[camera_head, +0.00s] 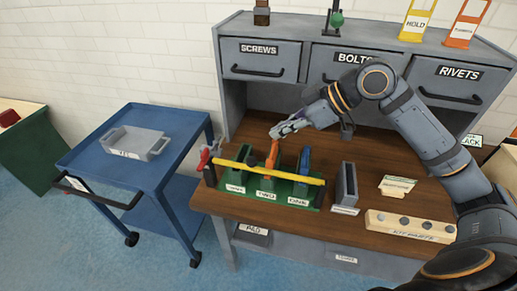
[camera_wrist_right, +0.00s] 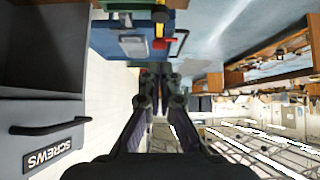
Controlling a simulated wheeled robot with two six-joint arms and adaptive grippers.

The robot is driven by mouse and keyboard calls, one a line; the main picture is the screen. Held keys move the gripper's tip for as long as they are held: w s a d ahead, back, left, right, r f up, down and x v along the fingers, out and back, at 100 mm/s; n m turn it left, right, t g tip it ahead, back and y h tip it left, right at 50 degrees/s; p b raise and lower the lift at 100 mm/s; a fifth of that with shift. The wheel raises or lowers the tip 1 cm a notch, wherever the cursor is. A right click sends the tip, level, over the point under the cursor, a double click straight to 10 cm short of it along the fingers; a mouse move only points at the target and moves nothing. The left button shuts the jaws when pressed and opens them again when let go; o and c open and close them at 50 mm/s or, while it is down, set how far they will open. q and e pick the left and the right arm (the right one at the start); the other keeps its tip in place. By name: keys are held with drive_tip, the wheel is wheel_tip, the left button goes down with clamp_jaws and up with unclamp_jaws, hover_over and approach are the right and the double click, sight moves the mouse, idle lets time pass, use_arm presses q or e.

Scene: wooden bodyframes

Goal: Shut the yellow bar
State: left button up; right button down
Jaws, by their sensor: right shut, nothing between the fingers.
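The yellow bar (camera_head: 245,166) lies lengthwise over the green rack (camera_head: 308,197) on the wooden workbench, sloping slightly down to the right in the head view. It passes in front of an orange lever (camera_head: 272,152) and a blue lever (camera_head: 304,158). A red part (camera_head: 203,160) stands by its left end. Whether its right end is latched is too small to tell. My right gripper (camera_head: 274,133) is shut and empty, above and behind the bar near the orange lever's top. It also shows in the right wrist view (camera_wrist_right: 156,72). My left gripper is out of view.
A blue cart (camera_head: 91,156) with a grey tray (camera_head: 157,150) stands left of the workbench (camera_head: 220,204). A grey holder (camera_head: 346,185) and a pale wooden block with knobs (camera_head: 412,226) sit right of the rack. Labelled drawers (camera_head: 265,62) rise behind.

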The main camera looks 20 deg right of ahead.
drive_tip(key=p, duration=0.1)
hover_over(248, 159)
drive_tip(key=s+d, duration=0.2)
drive_tip(key=d, duration=0.1)
wheel_tip(248, 159, down, 5)
drive_tip(key=f, duration=0.3)
drive_tip(key=shift+w+a+f, duration=0.15)
drive_tip(key=shift+w+a, duration=0.05)
drive_tip(key=shift+a, duration=0.15)
drive_tip(key=shift+f+p, duration=0.3)
drive_tip(key=shift+f, duration=0.1)
drive_tip(key=shift+f, duration=0.15)
